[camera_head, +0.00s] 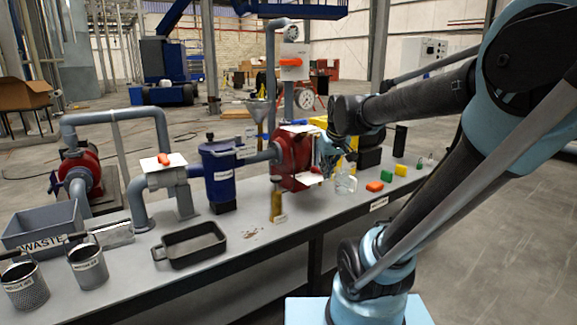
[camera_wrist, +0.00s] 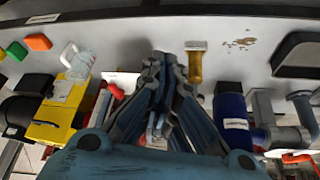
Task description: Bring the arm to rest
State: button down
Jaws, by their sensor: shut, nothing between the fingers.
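My gripper (camera_head: 326,152) is at the end of my arm, in front of the red housing (camera_head: 287,160) above the bench (camera_head: 255,225). It also shows in the wrist view (camera_wrist: 158,58), where its fingers come together with nothing held between them. In that view the fingers point down over the bench, with a brass-coloured upright piece (camera_wrist: 195,66) just right of the tips and a clear bottle (camera_wrist: 82,64) to the left. In the head view my arm hides part of the bench's far end. I cannot tell whether the gripper touches the red housing.
A blue filter housing (camera_head: 219,180) stands left of the red housing. A black tray (camera_head: 190,259), grey waste bin (camera_head: 45,232) and metal baskets (camera_head: 88,268) occupy the left bench. Orange (camera_head: 375,186) and green (camera_head: 401,170) blocks lie right. The floor at right (camera_head: 520,225) looks clear.

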jog(key=s+d+f+m+g, duration=0.1)
jog(key=s+d+f, duration=0.2)
jog(key=s+f, duration=0.4)
jog(key=s+d+f+m+g+h, duration=0.1)
jog(key=s+f, duration=0.5)
jog(key=s, duration=0.6)
jog(key=shift+d+f+m+g, duration=0.4)
jog(key=shift+d+m, duration=0.2)
jog(key=shift+d, duration=0.6)
jog(key=shift+w+f, duration=0.2)
jog(key=shift+w, duration=0.25)
